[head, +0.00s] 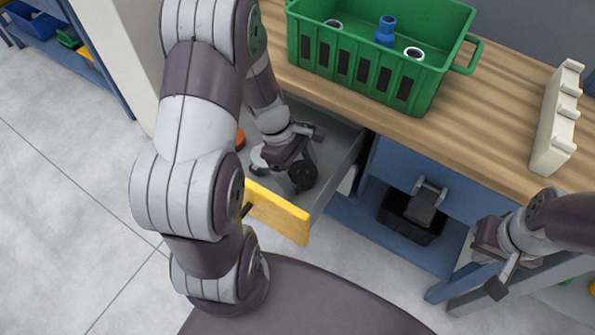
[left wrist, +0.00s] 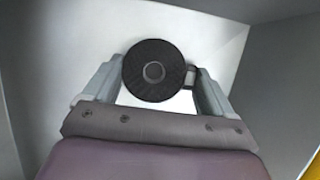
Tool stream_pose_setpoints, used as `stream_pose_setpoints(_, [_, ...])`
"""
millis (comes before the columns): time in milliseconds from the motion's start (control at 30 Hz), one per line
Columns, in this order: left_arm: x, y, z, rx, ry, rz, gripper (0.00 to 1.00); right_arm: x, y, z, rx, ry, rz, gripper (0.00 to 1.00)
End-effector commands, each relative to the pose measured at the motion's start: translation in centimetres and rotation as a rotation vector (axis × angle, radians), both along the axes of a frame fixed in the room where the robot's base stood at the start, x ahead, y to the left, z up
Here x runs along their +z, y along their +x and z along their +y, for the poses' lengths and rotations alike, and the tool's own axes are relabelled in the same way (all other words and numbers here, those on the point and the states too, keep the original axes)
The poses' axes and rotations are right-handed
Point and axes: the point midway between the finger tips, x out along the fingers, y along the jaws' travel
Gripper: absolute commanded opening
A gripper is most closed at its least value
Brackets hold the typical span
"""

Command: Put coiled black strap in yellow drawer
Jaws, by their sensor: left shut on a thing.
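The coiled black strap (head: 302,175) is a dark round roll with a hub, held inside the open drawer with the yellow front (head: 277,211). My left gripper (head: 298,166) reaches down into the drawer and is shut on the strap. In the left wrist view the strap (left wrist: 154,70) sits between the two fingers of my left gripper (left wrist: 155,85), above the pale drawer floor. Whether the strap touches the floor is unclear. My right gripper (head: 492,271) is at the lower right, away from the drawer, with no object visible in it; its finger gap is unclear.
An orange item (head: 240,139) and a white round item (head: 258,156) lie in the drawer, partly hidden by my arm. A green crate (head: 370,55) with pipe pieces and a cream rack (head: 556,120) stand on the wooden bench (head: 478,125). A black bin (head: 405,222) is below.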

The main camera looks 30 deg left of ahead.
Motion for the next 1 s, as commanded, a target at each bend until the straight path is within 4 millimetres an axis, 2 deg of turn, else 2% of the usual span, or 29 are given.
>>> stream_pose_setpoints(333, [-0.3,0.1,0.0,0.001,0.000,-0.001,0.53,-0.1,0.0,0.0,0.000,0.000,-0.001,0.00])
stream_pose_setpoints(367, [-0.3,0.1,0.0,0.001,0.000,-0.001,0.88,-0.1,0.0,0.0,0.000,0.000,0.000,0.00])
stream_pose_setpoints(400, [-0.3,0.1,0.0,0.001,0.000,-0.002,1.00,-0.1,0.0,0.0,0.000,0.000,0.000,0.00])
stream_pose_setpoints(667, [0.1,0.1,0.0,0.001,0.001,-0.002,1.00,0.2,0.0,0.0,0.000,0.000,0.000,0.00])
stream_pose_setpoints(767, [1.8,0.1,0.5,0.002,0.001,-0.002,1.00,1.1,0.0,0.0,0.000,0.000,0.000,0.00])
stream_pose_setpoints(1000, [7.9,0.4,3.1,0.004,0.002,-0.004,1.00,3.7,0.0,0.0,0.000,0.000,-0.001,0.00])
